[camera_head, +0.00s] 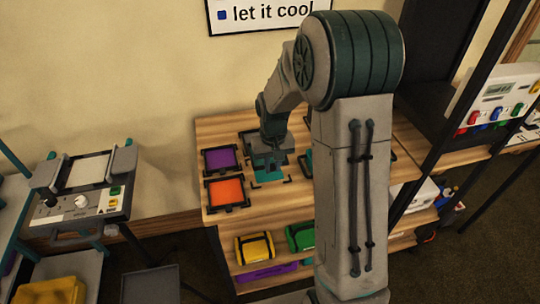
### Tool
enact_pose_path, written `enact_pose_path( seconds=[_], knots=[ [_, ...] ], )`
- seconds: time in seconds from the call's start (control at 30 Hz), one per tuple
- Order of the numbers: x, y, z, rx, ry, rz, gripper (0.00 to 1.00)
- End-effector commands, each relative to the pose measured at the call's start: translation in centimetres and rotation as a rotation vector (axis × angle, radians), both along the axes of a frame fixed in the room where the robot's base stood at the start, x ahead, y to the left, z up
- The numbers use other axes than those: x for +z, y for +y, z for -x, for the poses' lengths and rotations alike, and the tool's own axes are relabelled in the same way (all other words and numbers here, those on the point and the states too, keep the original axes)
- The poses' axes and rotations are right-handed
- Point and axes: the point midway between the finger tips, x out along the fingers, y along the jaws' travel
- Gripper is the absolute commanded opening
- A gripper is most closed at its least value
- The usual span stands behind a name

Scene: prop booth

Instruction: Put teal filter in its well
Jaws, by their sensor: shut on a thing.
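My gripper (268,164) points down over the wooden table top, shut on the teal filter (269,177), a flat teal square just below it. The gripper hides part of the filter. Thin black corner marks (287,181) show on the wood around the filter. I cannot tell whether the filter touches the table or hangs slightly above it. A purple square (220,159) and an orange square (227,193) sit in black frames to the left. My arm hides much of the table's right part.
A grey device (83,190) with a pale plate, knob and coloured buttons stands at the left. A yellow case (254,247) and a green case (301,236) are on the lower shelf. A panel with coloured knobs (497,99) is at the right. A dark teal item (306,162) is partly hidden behind my arm.

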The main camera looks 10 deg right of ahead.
Motion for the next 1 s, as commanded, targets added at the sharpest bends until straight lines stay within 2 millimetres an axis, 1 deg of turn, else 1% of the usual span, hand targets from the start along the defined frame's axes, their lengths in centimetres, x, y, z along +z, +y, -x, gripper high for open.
enact_pose_path(
  seconds=[0.27, 0.63, 0.8, 1.0],
  knots=[
    [-1.7, -0.1, 0.0, -0.002, 0.001, 0.000, 0.00],
    [-5.2, -0.2, 0.0, -0.003, 0.000, 0.000, 0.00],
    [-5.8, -0.2, 0.0, -0.004, 0.000, 0.000, 0.00],
    [-5.7, -0.2, 0.0, -0.004, 0.000, 0.000, 0.00]
  ],
)
